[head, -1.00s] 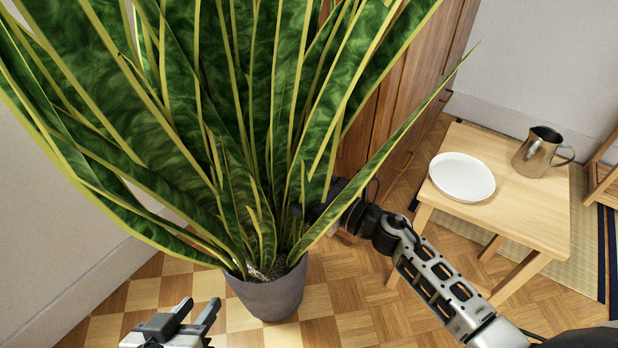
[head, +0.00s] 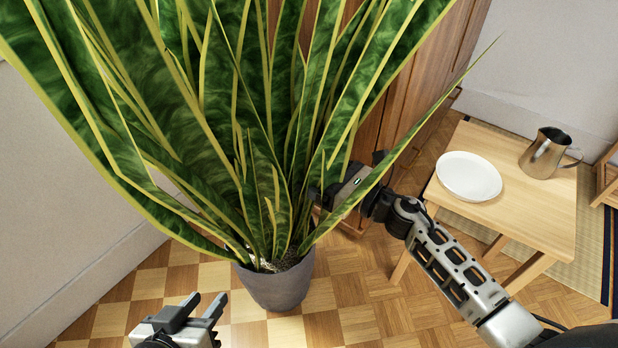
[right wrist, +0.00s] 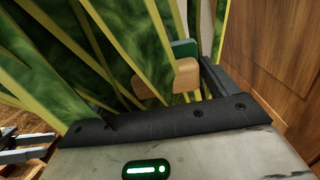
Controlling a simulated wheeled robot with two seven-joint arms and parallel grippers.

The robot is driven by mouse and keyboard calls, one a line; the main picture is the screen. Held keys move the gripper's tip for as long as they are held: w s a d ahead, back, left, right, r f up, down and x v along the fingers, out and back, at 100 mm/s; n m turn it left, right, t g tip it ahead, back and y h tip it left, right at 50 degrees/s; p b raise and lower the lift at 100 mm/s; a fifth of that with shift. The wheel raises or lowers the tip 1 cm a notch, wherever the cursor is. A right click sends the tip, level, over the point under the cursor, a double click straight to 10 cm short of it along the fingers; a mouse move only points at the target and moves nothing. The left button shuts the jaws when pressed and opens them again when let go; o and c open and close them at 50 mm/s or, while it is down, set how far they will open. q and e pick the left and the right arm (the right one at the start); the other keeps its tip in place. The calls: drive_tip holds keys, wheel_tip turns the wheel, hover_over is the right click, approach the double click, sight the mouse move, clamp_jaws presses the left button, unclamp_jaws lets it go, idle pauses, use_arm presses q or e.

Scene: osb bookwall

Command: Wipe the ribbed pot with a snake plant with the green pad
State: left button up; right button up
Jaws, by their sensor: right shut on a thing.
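The grey pot (head: 278,289) stands on the floor with a tall, yellow-edged snake plant (head: 225,120) in it. My right gripper (head: 345,188) is above and to the right of the pot, among the plant's leaves, which hide its fingertips in the head view. In the right wrist view it is shut on the green pad (right wrist: 183,48), partly hidden by a leaf, with tan blocks (right wrist: 187,75) beside it. I cannot see the pad touching the pot. My left gripper (head: 205,303) is open and empty, low and to the left of the pot.
A low wooden table (head: 510,210) at the right carries a white plate (head: 468,176) and a metal jug (head: 547,153). A wooden cabinet (head: 425,75) stands behind the plant, and a wall (head: 80,210) is at the left. Checkered floor is free in front of the pot.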

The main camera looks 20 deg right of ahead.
sight(299, 165)
drive_tip(key=shift+w+d, duration=0.25)
drive_tip(key=shift+d, duration=0.25)
drive_tip(key=shift+a, duration=0.1)
drive_tip(key=shift+s+a, duration=0.55)
drive_tip(key=shift+a, duration=0.15)
drive_tip(key=shift+s+a, duration=0.5)
drive_tip(key=shift+a, duration=0.2)
drive_tip(key=shift+w+a+r+p, duration=0.1)
drive_tip(key=shift+r+p, duration=1.2)
drive_tip(key=shift+r, duration=0.05)
drive_tip(key=shift+w+d+f+b, duration=0.1)
drive_tip(key=shift+w+d+b, duration=0.4)
drive_tip(key=shift+d, duration=0.25)
drive_tip(key=shift+w+d+b, duration=0.4)
drive_tip(key=shift+w+d, duration=0.15)
drive_tip(key=shift+d, duration=0.3)
drive_tip(key=shift+s+a+p, duration=0.2)
drive_tip(key=shift+s+a, duration=0.4)
drive_tip(key=shift+a, duration=0.2)
drive_tip(key=shift+s+a+p, duration=0.15)
drive_tip(key=shift+s+a, duration=0.4)
drive_tip(key=shift+a, duration=0.2)
